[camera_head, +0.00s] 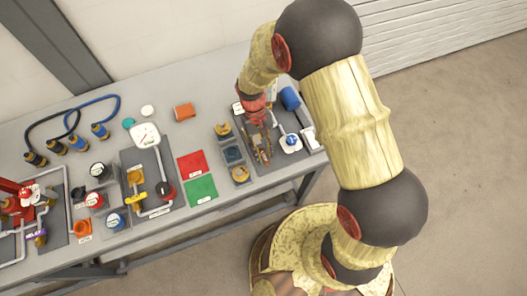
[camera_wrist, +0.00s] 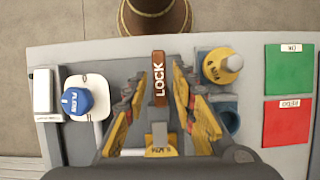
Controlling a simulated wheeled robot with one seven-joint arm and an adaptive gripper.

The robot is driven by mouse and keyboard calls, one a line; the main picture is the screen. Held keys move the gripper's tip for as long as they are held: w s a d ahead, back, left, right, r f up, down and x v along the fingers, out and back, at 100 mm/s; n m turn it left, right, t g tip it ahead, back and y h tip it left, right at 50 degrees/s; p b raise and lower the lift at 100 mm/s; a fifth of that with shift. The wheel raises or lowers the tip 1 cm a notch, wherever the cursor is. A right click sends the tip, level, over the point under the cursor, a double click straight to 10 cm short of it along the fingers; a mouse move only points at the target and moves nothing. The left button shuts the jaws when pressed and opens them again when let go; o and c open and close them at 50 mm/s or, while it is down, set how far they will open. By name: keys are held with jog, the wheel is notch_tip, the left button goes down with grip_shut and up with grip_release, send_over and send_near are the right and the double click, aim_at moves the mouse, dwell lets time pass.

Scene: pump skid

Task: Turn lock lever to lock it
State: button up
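The lock lever (camera_wrist: 159,80), a brown bar with white LOCK lettering, shows in the wrist view on a grey panel. It points straight up the picture. My gripper (camera_wrist: 159,80) is open, with one yellow-and-dark finger on each side of the lever and a visible gap to each. I cannot tell the height of the fingertips over the lever. In the head view my gripper (camera_head: 263,158) points down over the right-hand panel of the bench and mostly hides the lever there.
A blue knob labelled FLOW (camera_wrist: 77,101) stands left of the lever in the wrist view. A yellow-topped fitting (camera_wrist: 222,66) stands close at right. Green (camera_wrist: 289,71) and red (camera_wrist: 287,122) plates lie farther right. Valves and gauges crowd the bench (camera_head: 205,112).

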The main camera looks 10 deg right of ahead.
jog(key=shift+o, duration=0.4)
jog(key=v, duration=1.2)
jog(key=shift+w, duration=0.15)
jog(key=s+d+r+m+t+y+b, duration=0.1)
jog(key=s+d+r+m+t+b, duration=0.2)
jog(key=s+d+r+t+b, duration=0.5)
jog(key=s+d+r+t, duration=0.1)
jog(key=s+d+r, duration=0.5)
jog(key=d+r, duration=0.1)
jog(key=shift+s+d+r+t+b, duration=0.15)
jog(key=shift+s+r+t+b, duration=0.15)
jog(key=shift+r+t+b, duration=0.1)
